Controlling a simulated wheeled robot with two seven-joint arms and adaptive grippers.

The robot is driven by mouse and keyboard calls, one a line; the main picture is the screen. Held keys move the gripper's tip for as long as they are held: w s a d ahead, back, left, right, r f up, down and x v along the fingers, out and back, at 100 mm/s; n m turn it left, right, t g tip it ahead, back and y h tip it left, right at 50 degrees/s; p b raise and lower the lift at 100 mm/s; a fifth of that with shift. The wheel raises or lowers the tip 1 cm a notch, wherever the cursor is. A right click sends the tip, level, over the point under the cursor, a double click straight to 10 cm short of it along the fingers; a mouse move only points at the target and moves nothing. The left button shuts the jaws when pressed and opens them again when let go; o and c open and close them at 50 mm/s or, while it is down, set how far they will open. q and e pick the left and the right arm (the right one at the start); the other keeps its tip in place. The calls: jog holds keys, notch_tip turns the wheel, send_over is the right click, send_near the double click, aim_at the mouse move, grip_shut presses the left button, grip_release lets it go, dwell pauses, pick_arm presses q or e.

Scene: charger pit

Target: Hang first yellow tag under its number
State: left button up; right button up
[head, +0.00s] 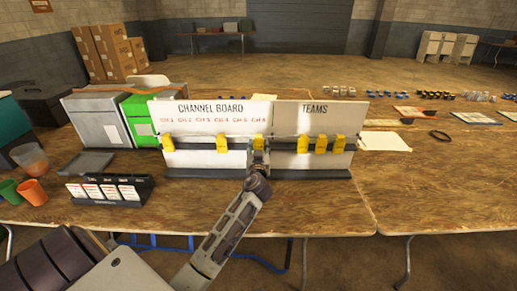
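The white channel board (190,160) stands upright on the wooden table, with a row of red channel labels CH.1 to CH.6 under its title. Yellow tags hang at its dark rail: one under CH.1 (167,143), one under CH.4 (221,144) and one under CH.6 (258,141). Three more yellow tags (320,144) hang under TEAMS on the right panel. My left gripper (258,154) is in front of the board, right at the tag under CH.6. Its fingers overlap that tag's lower part, and whether they grip it is too small to tell. My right gripper is out of view.
A dark rack with white cards (110,190) stands in front of the board's left end. Orange (32,191) and green cups are at the far left.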

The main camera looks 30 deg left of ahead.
pick_arm(q)
jog(key=shift+o, duration=1.3)
jog(key=v, duration=1.2)
jog(key=shift+f, duration=0.1)
